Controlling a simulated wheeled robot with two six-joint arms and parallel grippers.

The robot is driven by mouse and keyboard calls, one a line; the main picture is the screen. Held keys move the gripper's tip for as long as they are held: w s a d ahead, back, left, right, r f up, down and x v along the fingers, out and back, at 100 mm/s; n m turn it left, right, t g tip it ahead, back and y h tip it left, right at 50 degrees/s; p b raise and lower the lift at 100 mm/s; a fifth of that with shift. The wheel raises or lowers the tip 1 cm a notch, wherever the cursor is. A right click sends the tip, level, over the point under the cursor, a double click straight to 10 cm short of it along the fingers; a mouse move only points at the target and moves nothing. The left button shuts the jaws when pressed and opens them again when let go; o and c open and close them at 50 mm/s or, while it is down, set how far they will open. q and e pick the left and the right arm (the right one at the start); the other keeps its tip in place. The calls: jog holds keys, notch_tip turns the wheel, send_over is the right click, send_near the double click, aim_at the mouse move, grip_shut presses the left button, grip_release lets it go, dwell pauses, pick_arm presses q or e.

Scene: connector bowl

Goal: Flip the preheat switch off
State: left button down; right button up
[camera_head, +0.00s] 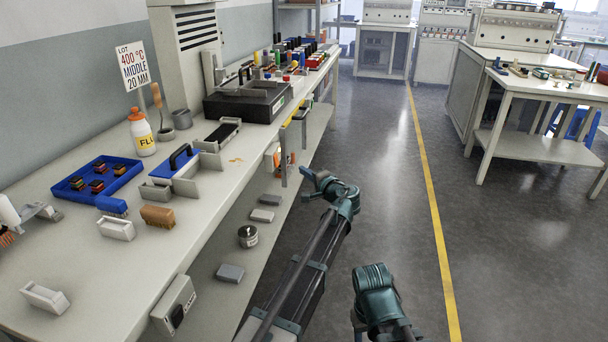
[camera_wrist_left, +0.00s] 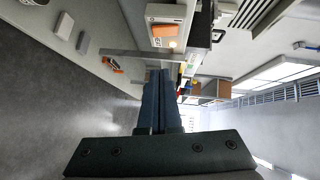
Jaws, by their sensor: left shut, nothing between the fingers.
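A pale box with an orange panel and a small glowing light (camera_wrist_left: 172,44) shows at the top of the left wrist view. In the head view its pale side and orange part (camera_head: 271,157) show at the bench's front edge, partly behind a grey upright bar (camera_head: 284,168). I cannot read a label or make out the switch's position. My left gripper (camera_head: 307,173) is just right of the bar, in front of the bench. Its two dark blue fingers (camera_wrist_left: 160,74) lie together, empty, and look apart from the box. My right gripper is not visible; only part of that arm shows.
Another pale box with a black control (camera_head: 178,316) is on the bench front at lower left. The bench (camera_head: 215,190) carries a blue tray (camera_head: 65,190), brushes and a black unit (camera_head: 245,103). Grey blocks and a round tin (camera_head: 248,236) lie on the lower shelf. The aisle floor (camera_head: 390,190) is clear.

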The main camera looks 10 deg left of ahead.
aim_at(278, 165)
pick_arm(q)
jog(key=w+a+f+b, duration=0.1)
jog(key=w+a, duration=0.4)
jog(key=a, duration=0.3)
jog(key=shift+a+f, duration=0.15)
jog(key=shift+f, duration=0.15)
jog(key=shift+a+f+y+b, duration=0.3)
jog(key=shift+f+b, duration=0.2)
jog(key=shift+b, duration=0.75)
jog(key=shift+r+m, duration=0.25)
jog(key=shift+m, duration=0.05)
